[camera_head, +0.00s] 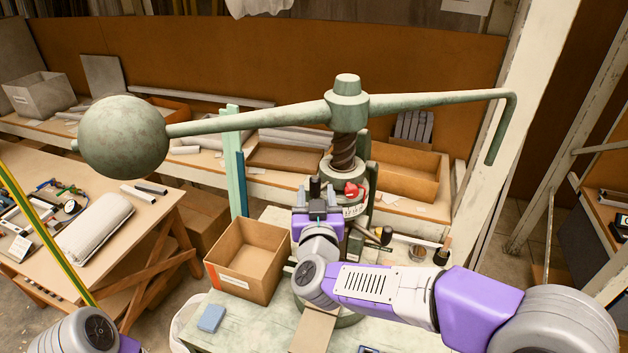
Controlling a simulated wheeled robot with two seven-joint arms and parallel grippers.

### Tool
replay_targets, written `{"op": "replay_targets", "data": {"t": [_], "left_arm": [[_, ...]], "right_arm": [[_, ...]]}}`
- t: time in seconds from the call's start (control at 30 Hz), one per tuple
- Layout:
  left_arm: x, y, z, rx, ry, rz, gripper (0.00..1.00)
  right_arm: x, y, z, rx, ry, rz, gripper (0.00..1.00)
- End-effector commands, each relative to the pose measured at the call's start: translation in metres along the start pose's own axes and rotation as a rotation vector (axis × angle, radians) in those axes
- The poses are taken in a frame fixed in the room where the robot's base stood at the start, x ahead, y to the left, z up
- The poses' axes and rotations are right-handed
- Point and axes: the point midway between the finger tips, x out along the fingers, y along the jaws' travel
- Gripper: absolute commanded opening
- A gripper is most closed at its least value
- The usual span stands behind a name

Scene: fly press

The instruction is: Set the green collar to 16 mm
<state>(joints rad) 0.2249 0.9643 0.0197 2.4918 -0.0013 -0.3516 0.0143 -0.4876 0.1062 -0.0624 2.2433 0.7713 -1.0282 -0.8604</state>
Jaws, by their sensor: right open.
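The green fly press stands on a pale bench, with its ball-weighted arm (255,122) running across the view and its dark screw (344,152) below the hub. A red part (355,189) and a white curved scale (353,210) sit around the lower screw; the scale's marks are too small to read. I cannot make out a separate green collar. My right gripper (316,198) is open in front of the press, just left of the red part, and hides part of the press. My left gripper is out of view; only part of my left arm shows at bottom left.
An open cardboard box (247,258) stands left of the press, with a blue block (211,318) in front of it. A black-handled tool (385,236) lies right of the press. A side table (125,235) with tools is at left. The press arm's bent handle (500,130) hangs at right.

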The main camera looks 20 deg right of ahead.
Motion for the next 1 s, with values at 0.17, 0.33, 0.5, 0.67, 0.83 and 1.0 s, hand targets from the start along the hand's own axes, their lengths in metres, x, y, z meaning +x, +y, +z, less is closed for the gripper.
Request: {"op": "replay_targets", "data": {"t": [0.17, 0.33, 0.5, 0.67, 0.83, 1.0], "left_arm": [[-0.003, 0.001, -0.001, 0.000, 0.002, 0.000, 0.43], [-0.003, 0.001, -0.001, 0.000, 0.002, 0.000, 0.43], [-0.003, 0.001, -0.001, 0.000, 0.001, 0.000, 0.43], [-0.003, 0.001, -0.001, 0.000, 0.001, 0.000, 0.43], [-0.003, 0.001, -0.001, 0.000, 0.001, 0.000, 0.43], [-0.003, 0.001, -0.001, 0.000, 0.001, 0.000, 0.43]], "right_arm": [[0.027, 0.000, 0.000, 0.000, -0.001, 0.001, 0.51], [0.038, -0.001, 0.000, -0.001, -0.001, -0.002, 0.51], [0.040, 0.000, 0.001, 0.000, -0.001, -0.002, 0.51], [0.040, 0.000, 0.001, 0.000, -0.001, -0.002, 0.42], [0.040, 0.000, 0.000, 0.000, -0.001, -0.002, 0.16], [0.040, 0.000, 0.000, 0.000, 0.000, -0.002, 0.00]]}}
